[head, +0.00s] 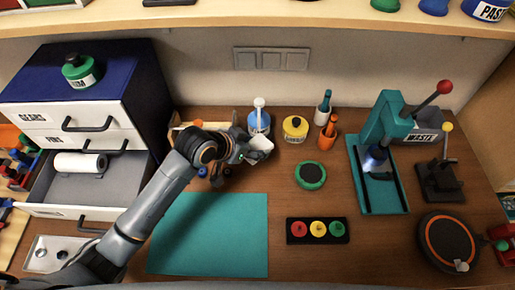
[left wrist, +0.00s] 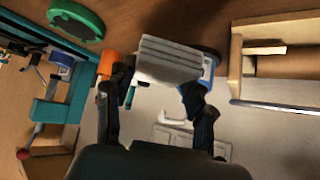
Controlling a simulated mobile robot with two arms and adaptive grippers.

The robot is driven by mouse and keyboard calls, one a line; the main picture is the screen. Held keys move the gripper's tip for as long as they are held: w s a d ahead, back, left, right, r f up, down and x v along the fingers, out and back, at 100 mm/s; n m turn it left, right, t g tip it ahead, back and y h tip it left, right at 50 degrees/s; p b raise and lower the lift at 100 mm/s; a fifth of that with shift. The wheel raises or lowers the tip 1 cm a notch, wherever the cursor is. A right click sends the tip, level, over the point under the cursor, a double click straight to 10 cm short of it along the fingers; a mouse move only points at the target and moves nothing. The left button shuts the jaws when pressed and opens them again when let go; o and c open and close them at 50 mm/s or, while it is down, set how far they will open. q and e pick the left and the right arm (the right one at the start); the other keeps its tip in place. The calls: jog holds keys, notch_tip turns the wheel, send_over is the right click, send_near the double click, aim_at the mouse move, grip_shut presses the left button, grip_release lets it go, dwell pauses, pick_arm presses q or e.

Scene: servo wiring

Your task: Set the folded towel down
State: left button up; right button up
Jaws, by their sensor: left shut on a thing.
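The folded towel (head: 261,144) is a small white folded block. I cannot tell the exact gap between towel and bench. My right gripper is in neither view.
A teal mat (head: 210,235) lies bare at the front. A teal press (head: 385,122) stands right. An open drawer (head: 125,175) juts out left.

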aim_at(251, 145)
pick_arm(q)
jog(key=w+f, duration=0.2)
jog(key=f, duration=0.1)
jog(key=shift+w+d, duration=0.2)
jog(key=shift+d, duration=0.15)
jog(key=shift+f+p, duration=0.55)
jog(key=shift+f, duration=1.1)
jog(key=o, duration=0.7)
jog(key=shift+c, duration=0.2)
jog(key=shift+r, duration=0.1)
jog(key=v, duration=1.2)
jog(key=shift+b, duration=0.4)
jog(key=shift+r, duration=0.1)
